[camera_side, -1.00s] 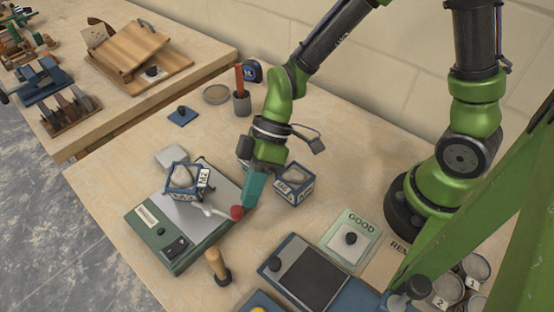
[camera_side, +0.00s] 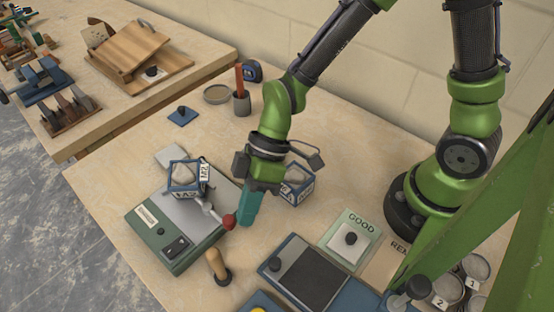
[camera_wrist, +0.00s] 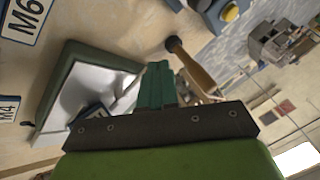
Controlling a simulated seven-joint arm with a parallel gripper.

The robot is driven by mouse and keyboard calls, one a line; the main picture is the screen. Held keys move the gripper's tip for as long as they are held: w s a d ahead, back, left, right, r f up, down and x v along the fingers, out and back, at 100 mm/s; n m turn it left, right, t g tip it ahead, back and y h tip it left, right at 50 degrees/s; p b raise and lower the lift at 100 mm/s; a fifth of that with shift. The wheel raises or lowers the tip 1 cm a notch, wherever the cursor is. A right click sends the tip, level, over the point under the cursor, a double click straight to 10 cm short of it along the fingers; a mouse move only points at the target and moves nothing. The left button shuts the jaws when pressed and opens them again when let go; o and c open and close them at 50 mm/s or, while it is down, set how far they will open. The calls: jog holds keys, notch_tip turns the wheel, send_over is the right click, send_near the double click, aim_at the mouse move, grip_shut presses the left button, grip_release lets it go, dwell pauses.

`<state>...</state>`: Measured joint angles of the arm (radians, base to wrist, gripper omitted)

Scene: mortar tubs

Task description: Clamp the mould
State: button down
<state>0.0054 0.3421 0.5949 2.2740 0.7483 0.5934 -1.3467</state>
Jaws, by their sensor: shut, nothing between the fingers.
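The mould (camera_side: 186,177), a blue frame with a grey fill and white labels that seem to read M2, sits on the silver plate of a green machine (camera_side: 150,236). A pale lever with a red knob (camera_side: 229,221) reaches from beside the mould to the plate's right edge. My gripper (camera_side: 244,220) is shut, its teal fingers pointing down just right of the knob; I cannot tell whether they touch it. In the wrist view, the shut fingers (camera_wrist: 158,72) stand before the machine (camera_wrist: 62,72), and the knob is hidden.
A second blue mould (camera_side: 297,184) stands partly behind my gripper. A dark-topped device (camera_side: 305,272) and a GOOD plate (camera_side: 352,239) lie to the right.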

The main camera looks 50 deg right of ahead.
jog(key=shift+r, duration=0.1)
jog(key=s+d+r, duration=0.4)
jog(key=d+r, duration=0.4)
jog(key=shift+s, duration=0.4)
dwell(0.5)
jog(key=w+d+r+m+t+h, duration=0.2)
jog(key=d+r+m+t, duration=0.2)
jog(key=d+m, duration=0.3)
jog(key=w+d+r+m+t+h, duration=0.2)
jog(key=d+r+m+t+h, duration=0.1)
jog(key=d+m, duration=0.5)
notch_tip(320, 180, up, 2)
jog(key=shift+d+r+t, duration=0.2)
jog(key=shift+d+t, duration=0.35)
jog(key=shift+t, duration=0.15)
